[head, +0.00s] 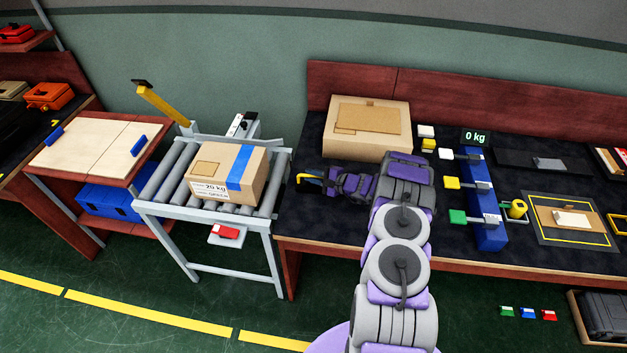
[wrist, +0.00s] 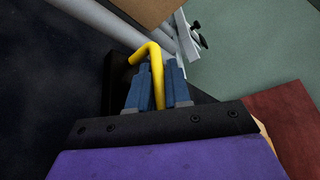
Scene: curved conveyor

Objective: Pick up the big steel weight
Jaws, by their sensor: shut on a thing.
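The big steel weight shows in the wrist view as a dark block with a bent yellow handle (wrist: 154,52). My gripper (wrist: 158,88) has its two blue fingers closed on either side of this handle. In the head view, my gripper (head: 318,181) is at the left end of the dark bench, and a small part of the yellow handle (head: 308,175) shows at its tip. Most of the weight is hidden by the gripper or lost against the dark bench top. I cannot tell whether it rests on the bench or is raised.
A cardboard box (head: 368,128) stands behind my arm. Left of the bench, a roller conveyor (head: 180,165) carries a taped carton (head: 228,173) marked 20 kg. A blue stand (head: 487,235) with a 0 kg display (head: 475,137) and coloured blocks is right of my arm.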

